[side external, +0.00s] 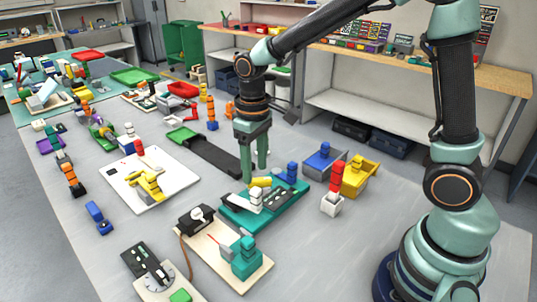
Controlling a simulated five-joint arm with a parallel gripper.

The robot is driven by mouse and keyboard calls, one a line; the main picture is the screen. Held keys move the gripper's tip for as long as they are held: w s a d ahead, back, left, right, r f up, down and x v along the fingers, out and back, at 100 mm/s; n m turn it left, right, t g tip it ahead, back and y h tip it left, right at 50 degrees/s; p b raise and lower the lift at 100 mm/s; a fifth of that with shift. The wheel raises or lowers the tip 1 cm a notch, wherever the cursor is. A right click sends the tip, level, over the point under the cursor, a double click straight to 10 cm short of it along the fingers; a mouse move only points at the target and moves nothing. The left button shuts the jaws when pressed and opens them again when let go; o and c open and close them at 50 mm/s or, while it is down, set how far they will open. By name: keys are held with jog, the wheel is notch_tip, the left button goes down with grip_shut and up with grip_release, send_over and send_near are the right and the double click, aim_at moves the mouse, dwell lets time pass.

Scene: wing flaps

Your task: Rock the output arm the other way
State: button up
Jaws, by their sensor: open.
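My gripper (255,172) points straight down with its two green fingers apart and nothing between them. It is just behind a teal base (236,210) that carries a yellow part (260,182), a white part (256,198), a dark panel and a blue part (291,174). The fingertips appear close to the yellow part; I cannot tell whether they touch it. A yellow mechanism (147,186) with a red knob stands on a white board (178,162) to the left. I cannot tell which piece is the output arm.
In front, a wooden board (222,275) bears a black box and a teal block. A dark tray (208,152) lies left of my gripper. A white block with a red top (333,200) and blue and yellow bins (360,178) stand right.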

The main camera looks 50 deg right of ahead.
aim_at(256, 189)
notch_tip(256, 189, down, 7)
jog(key=shift+f, duration=0.2)
jog(key=shift+c, duration=0.3)
grip_shut()
dwell(1.3)
